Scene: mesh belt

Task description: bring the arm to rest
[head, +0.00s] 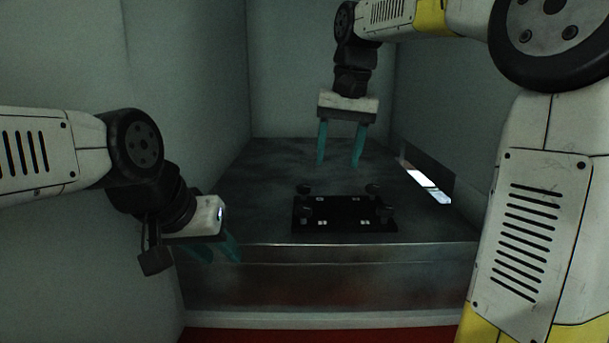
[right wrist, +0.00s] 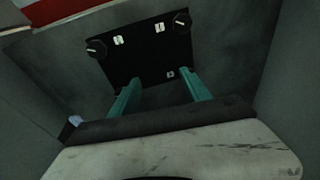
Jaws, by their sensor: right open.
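My right gripper (head: 340,160) is open and empty, with teal fingers pointing down above the back part of the metal bench. It also shows in the right wrist view (right wrist: 160,98), with nothing between its fingers. My left gripper (head: 218,252) hangs at the left, in front of the bench's left front corner. Its teal fingers point down and to the right; I cannot tell how far apart they are. A black plate (head: 345,225) with several dark knobs and small white marks lies on the bench. The plate also shows in the right wrist view (right wrist: 148,50), beyond the fingertips.
The dark metal bench (head: 255,215) fills the middle, with pale walls at left, back and right. A bright slot (head: 428,184) opens low in the right wall. A red floor strip (head: 320,336) runs along the front. The bench top left of the plate is clear.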

